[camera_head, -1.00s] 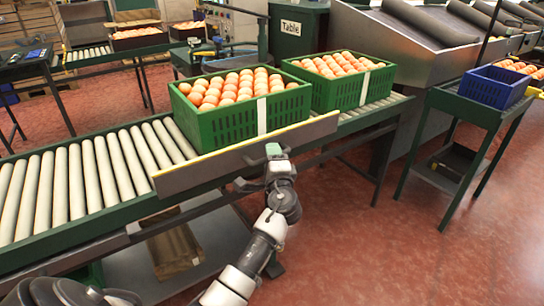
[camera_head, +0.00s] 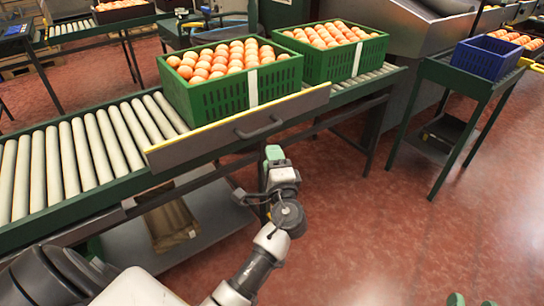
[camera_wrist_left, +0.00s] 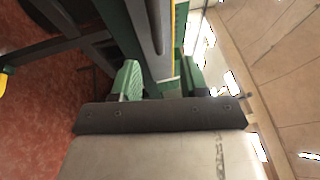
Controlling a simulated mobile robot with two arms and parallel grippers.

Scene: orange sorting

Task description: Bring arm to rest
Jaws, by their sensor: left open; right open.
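My left gripper (camera_head: 274,154) stands in front of the conveyor's near side, just below the grey side board (camera_head: 190,146), with green fingertips. In the left wrist view its two green fingers (camera_wrist_left: 160,80) are apart, with a green and grey conveyor beam showing behind the gap. It holds nothing that I can see. My right gripper (camera_head: 472,302) shows only as two green fingertips, set apart, at the bottom right edge. The rest of it is out of frame.
Two green crates of oranges, the near one (camera_head: 190,103) and the far one (camera_head: 315,67), stand on the roller conveyor (camera_head: 80,155). A blue crate (camera_head: 488,58) sits on a green stand (camera_head: 450,75) at right. The red floor (camera_head: 370,240) between is open.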

